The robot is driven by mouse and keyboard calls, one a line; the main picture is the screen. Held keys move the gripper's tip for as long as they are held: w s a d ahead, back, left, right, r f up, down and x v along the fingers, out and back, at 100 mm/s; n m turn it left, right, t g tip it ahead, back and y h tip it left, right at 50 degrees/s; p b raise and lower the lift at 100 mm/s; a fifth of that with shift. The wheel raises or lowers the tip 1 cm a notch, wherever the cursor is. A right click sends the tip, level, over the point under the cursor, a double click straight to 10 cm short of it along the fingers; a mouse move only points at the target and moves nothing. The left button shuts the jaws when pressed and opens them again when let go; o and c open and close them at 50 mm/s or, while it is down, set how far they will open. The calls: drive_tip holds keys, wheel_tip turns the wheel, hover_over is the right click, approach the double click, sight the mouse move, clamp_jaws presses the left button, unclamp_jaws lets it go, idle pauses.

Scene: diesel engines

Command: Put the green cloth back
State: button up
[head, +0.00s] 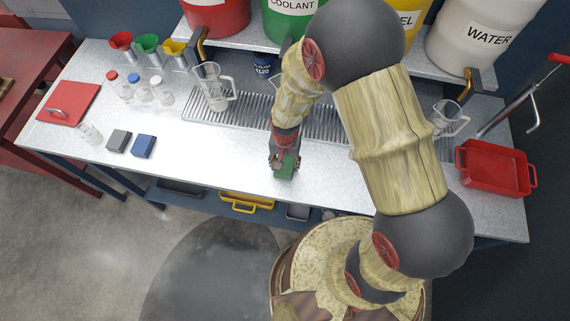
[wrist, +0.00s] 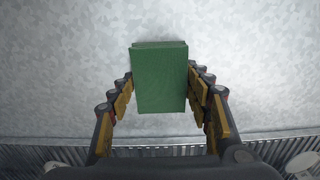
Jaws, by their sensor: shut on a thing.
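The green cloth (wrist: 160,78) is a folded rectangular block between the two fingers of my gripper (wrist: 160,85) in the wrist view. My gripper is shut on it from both sides. In the head view my gripper (head: 284,165) points down over the front middle of the workbench (head: 225,150), and the green cloth (head: 286,168) shows at its tip. I cannot tell whether the cloth touches the bench top. A grey folded cloth (head: 119,141) and a blue folded cloth (head: 143,146) lie side by side on the bench to the left, with bare bench right of the blue one.
A clear jug (head: 213,88) stands by the ribbed drain strip (head: 325,122) behind my gripper. A red tray (head: 495,167) sits at the right end. The bench between the blue cloth and my gripper is clear.

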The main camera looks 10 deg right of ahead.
drive_tip(key=shift+f, duration=0.45)
drive_tip(key=shift+f, duration=0.15)
drive_tip(key=o, duration=1.1)
